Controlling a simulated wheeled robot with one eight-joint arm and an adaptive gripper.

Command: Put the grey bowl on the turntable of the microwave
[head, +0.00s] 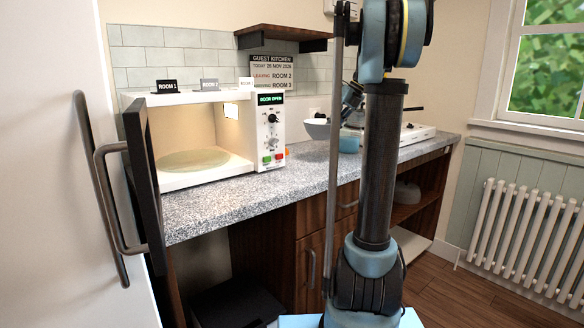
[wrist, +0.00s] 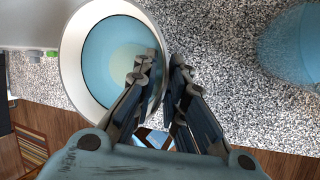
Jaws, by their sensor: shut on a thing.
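The grey bowl (head: 317,129) is in my gripper, just right of the microwave, and appears to be raised above the counter. In the wrist view the bowl (wrist: 71,62) has a pale rim and a light blue inside. My gripper (wrist: 166,68) is shut on its right-hand rim, one finger inside the wall and one outside. In the head view my gripper (head: 350,97) is partly hidden by my arm. The microwave (head: 270,150) stands on the counter with its door (head: 143,180) swung open at the left. Its round turntable (head: 194,160) is lit and bare.
A blue container (head: 349,142) stands right of the bowl, partly behind my arm. A white hob (head: 408,134) lies further right. Small room signs (head: 209,84) stand on the microwave. A shelf (head: 283,33) hangs above. Speckled counter (head: 240,194) is clear in front.

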